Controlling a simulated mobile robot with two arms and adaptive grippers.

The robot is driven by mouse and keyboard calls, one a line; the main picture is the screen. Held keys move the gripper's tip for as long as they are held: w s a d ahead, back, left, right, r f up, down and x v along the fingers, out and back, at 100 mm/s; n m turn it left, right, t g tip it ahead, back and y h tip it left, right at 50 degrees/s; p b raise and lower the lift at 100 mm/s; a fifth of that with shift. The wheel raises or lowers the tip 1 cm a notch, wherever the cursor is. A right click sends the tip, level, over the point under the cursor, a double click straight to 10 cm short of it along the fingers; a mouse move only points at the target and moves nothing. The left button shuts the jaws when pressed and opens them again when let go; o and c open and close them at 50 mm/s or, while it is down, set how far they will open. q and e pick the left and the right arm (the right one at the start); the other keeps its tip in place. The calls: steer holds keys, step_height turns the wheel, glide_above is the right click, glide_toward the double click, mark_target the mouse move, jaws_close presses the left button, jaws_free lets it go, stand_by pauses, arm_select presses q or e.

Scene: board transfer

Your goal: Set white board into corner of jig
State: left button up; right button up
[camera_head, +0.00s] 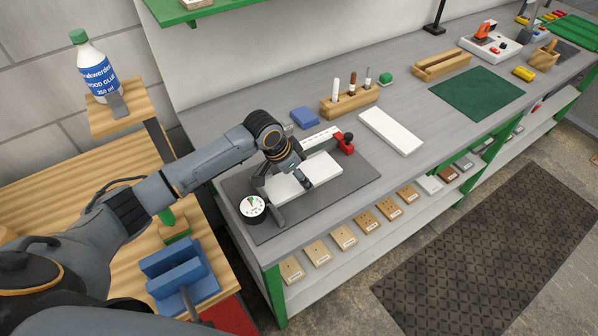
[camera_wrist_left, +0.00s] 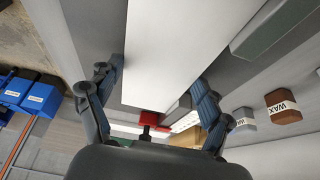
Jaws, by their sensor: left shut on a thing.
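A white board (camera_head: 306,172) lies over the dark grey base mat, beside the corner of the jig. My left gripper (camera_head: 290,190) is over this board with a finger on either side, shut on it. In the left wrist view the board (camera_wrist_left: 172,45) runs between the two fingers (camera_wrist_left: 153,85). The jig shows a pale fence (camera_head: 318,138), a grey-green bar and a red clamp (camera_head: 345,143) behind the board. The gripper hides part of the board's near side, and I cannot tell whether the board touches the fence. My right gripper is not in view.
A second white slab (camera_head: 391,130) lies on the bench to the right. A round dial (camera_head: 252,207) stands at the mat's left. A wooden holder with markers (camera_head: 349,102) and a blue block (camera_head: 304,118) stand behind. A green mat (camera_head: 478,93) lies farther right.

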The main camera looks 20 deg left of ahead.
arm_select(q)
steer(key=shift+s+a+f+p, duration=0.25)
steer(key=shift+a+f+p, duration=0.05)
steer(key=shift+f, duration=0.05)
stand_by(0.3)
steer(key=o, duration=1.2)
steer(key=shift+c, duration=0.2)
steer(key=shift+o, duration=1.1)
steer(key=shift+a, duration=0.1)
steer(key=shift+r, duration=0.15)
steer(key=shift+r, duration=0.25)
steer(key=v, duration=1.1)
steer(key=shift+r, duration=0.25)
